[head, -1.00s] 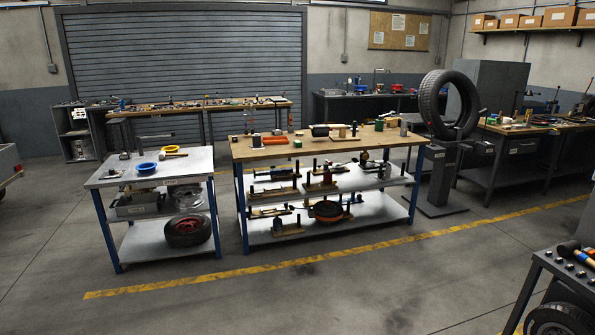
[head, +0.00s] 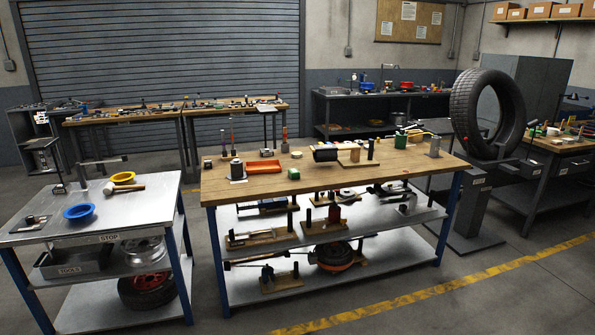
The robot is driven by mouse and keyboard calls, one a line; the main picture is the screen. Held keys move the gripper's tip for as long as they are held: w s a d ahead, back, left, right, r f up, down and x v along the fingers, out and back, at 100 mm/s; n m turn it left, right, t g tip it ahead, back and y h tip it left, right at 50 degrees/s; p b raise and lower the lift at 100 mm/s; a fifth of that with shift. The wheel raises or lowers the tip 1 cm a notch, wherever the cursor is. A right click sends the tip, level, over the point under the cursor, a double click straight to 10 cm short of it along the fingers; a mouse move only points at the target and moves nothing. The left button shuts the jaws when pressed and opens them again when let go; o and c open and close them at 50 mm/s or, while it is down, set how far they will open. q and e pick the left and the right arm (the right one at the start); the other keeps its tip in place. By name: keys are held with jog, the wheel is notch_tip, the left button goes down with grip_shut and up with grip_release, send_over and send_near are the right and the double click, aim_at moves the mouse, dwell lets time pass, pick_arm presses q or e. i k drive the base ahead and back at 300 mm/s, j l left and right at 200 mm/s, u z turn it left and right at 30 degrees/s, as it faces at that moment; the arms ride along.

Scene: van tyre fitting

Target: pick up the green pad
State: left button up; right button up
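A small green block-like thing (head: 293,174), which looks like the green pad, lies on the wooden top of the middle workbench (head: 340,182), close to its front edge. It is small in the head view and nothing covers it. An orange tray (head: 263,167) lies behind it to the left. A taller green container (head: 400,141) stands toward the back right of the same bench. Neither of my grippers shows in the head view.
A grey metal table (head: 140,205) with a blue bowl (head: 79,212), a yellow bowl (head: 123,178) and a mallet stands at left. A tyre on a stand (head: 487,115) is at the right of the bench. The floor in front at right is clear.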

aim_at(294, 174)
jog(key=i, duration=1.25)
jog(key=i+l+u, duration=0.15)
jog(key=i, duration=1.1)
